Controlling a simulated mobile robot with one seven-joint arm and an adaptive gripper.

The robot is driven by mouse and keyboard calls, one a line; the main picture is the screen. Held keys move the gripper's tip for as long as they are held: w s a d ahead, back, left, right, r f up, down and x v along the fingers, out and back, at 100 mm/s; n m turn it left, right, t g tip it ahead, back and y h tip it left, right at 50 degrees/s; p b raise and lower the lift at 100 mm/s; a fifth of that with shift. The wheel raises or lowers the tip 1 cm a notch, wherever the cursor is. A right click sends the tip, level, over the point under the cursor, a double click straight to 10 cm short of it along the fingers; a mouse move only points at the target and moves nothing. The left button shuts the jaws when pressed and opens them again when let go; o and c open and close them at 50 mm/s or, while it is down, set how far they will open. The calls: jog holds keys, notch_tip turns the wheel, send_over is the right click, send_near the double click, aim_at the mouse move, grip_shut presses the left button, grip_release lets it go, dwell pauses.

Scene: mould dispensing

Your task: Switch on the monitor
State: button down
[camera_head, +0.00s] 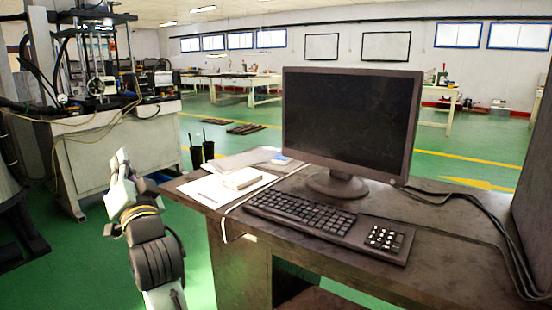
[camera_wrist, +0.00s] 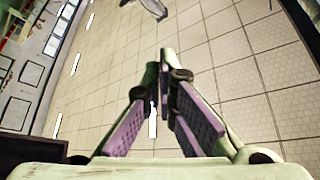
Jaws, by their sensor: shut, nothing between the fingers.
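The monitor (camera_head: 350,120) stands upright on the dark desk, its screen black. A small light spot shows at the lower right corner of its frame. My gripper (camera_head: 122,155) is left of the desk, pointing up, well apart from the monitor. In the wrist view my gripper (camera_wrist: 165,60) shows its two fingers with purple pads, drawn together at the tips with nothing between them. The wrist view faces the ceiling, and the monitor's dark edge may be at its lower left, but I cannot tell.
A keyboard (camera_head: 300,213) with a number pad lies in front of the monitor. Papers (camera_head: 222,186) and a small box (camera_head: 243,178) lie on the desk's left part. Black cables (camera_head: 480,215) run along the right. A machine bench (camera_head: 110,155) stands at the left. Green floor lies between.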

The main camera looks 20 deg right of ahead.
aim_at(393, 182)
jog(key=w+d+f+m+g+h+p, duration=0.1)
jog(key=w+d+f+m+h+p, duration=0.15)
jog(key=d, duration=0.75)
jog(key=w+d+f+m+g+h+p, duration=0.1)
jog(key=w+d+m+h+p, duration=0.25)
jog(key=d, duration=0.55)
jog(key=w+d+f+m+g+h+p, duration=0.1)
jog(key=w+d+m+h+p, duration=0.2)
jog(key=d, duration=0.7)
jog(key=s+d+f+m+g+h+p, duration=0.1)
jog(key=s+d+f+m+g+p, duration=0.1)
jog(key=d, duration=0.7)
jog(key=s+d+f+m+g+h+p, duration=0.1)
jog(key=s+d+f+m+g+p, duration=0.1)
jog(key=s+d+f+m, duration=0.2)
jog(key=s+d+f+m+g+p, duration=0.1)
jog(key=s+d+m, duration=0.4)
jog(key=d, duration=1)
jog(key=shift+s+d+f+m+g+h+p, duration=0.2)
jog(key=shift+s+f+p, duration=0.25)
jog(key=shift+s, duration=0.2)
jog(key=shift+s+d+f+m+g+h+p, duration=0.1)
jog(key=shift+s+f+g+h+p, duration=0.15)
jog(key=shift+s+f, duration=0.3)
jog(key=shift+r, duration=0.1)
